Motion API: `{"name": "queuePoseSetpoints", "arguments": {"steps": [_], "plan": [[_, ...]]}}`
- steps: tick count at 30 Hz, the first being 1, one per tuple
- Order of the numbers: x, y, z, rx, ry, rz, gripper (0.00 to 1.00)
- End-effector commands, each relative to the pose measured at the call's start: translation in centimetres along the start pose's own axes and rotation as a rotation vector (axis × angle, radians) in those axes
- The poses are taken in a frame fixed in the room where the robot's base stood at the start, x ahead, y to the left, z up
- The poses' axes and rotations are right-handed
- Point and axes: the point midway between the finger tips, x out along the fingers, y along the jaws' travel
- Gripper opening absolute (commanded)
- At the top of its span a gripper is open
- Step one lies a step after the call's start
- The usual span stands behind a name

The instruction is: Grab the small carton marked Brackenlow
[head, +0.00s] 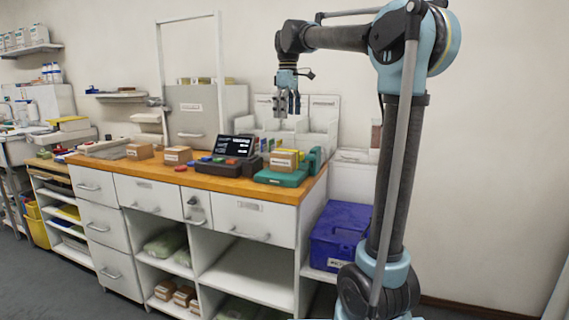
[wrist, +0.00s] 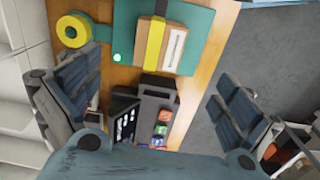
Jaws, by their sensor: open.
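Several small brown cartons with white labels are in the head view, and I cannot read Brackenlow on any of them. Two stand on the wooden counter, a left carton (head: 140,151) and a middle carton (head: 178,155). A third carton (head: 284,160) sits on a teal device (head: 282,178) at the counter's right end. The teal device (wrist: 198,58) also shows in the wrist view, with a white-labelled item (wrist: 174,48) and a yellow strip on it. My gripper (head: 287,112) hangs above the counter's right part, open and empty. In the wrist view its fingers (wrist: 158,95) are spread wide.
A dark screen terminal (head: 235,147) with coloured blocks stands left of the teal device. White organisers (head: 298,118) stand behind. A blue crate (head: 340,235) is right of the counter. More cartons (head: 184,295) lie on a low shelf. The counter's front left is fairly clear.

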Motion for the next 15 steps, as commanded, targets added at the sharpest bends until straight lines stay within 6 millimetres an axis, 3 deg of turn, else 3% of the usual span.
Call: {"name": "queuePoseSetpoints", "arguments": {"steps": [5,15], "plan": [[0.1,0.3,-1.0,-0.029,-0.003,-0.003,0.98],[5.6,0.3,-0.9,-0.028,-0.003,-0.003,0.98]]}}
